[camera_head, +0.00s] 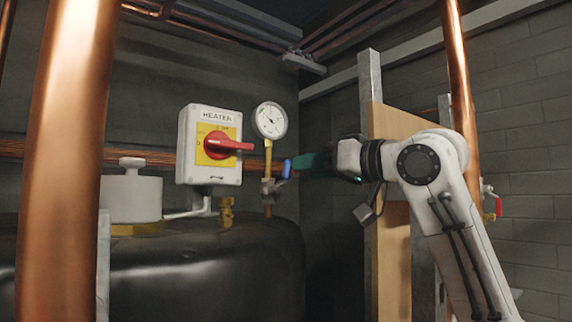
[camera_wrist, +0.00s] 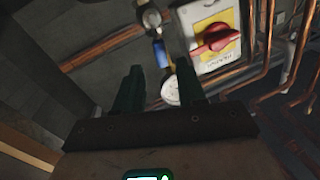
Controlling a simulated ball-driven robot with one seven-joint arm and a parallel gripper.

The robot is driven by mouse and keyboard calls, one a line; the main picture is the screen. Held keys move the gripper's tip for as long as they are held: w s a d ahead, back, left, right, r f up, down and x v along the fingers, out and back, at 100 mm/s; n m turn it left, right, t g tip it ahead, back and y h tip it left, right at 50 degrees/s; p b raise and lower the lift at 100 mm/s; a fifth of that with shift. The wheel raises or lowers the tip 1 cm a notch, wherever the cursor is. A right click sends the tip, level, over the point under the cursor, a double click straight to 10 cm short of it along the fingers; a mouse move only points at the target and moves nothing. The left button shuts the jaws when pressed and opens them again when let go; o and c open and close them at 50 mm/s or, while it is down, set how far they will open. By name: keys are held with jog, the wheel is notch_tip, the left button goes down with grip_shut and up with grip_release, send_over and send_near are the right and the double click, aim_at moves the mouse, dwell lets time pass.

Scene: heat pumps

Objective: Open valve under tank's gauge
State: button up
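The round white gauge (camera_head: 270,120) stands on a brass stem above the black tank (camera_head: 200,265). Under it is a small valve (camera_head: 268,187) with a blue handle (camera_head: 287,169) pointing right and up. My gripper (camera_head: 302,162) is just right of the blue handle in the head view; whether they touch is unclear there. In the wrist view my gripper (camera_wrist: 160,82) has its two green fingers apart. The blue handle (camera_wrist: 161,54) lies beyond the tips, roughly in line with the gap. The gauge (camera_wrist: 171,92) shows partly between the fingers.
A heater switch box (camera_head: 209,145) with a red knob is left of the gauge. Copper pipes (camera_head: 66,160) stand at the front left and right. A wooden board (camera_head: 392,123) stands behind my arm. A red-handled valve (camera_head: 497,205) is at far right.

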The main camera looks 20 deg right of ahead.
aim_at(287, 178)
jog(key=p+x, duration=0.2)
jog(key=x, duration=0.4)
jog(key=shift+w+a, duration=0.2)
jog(key=shift+w, duration=0.05)
jog(key=shift+c, duration=0.4)
grip_shut()
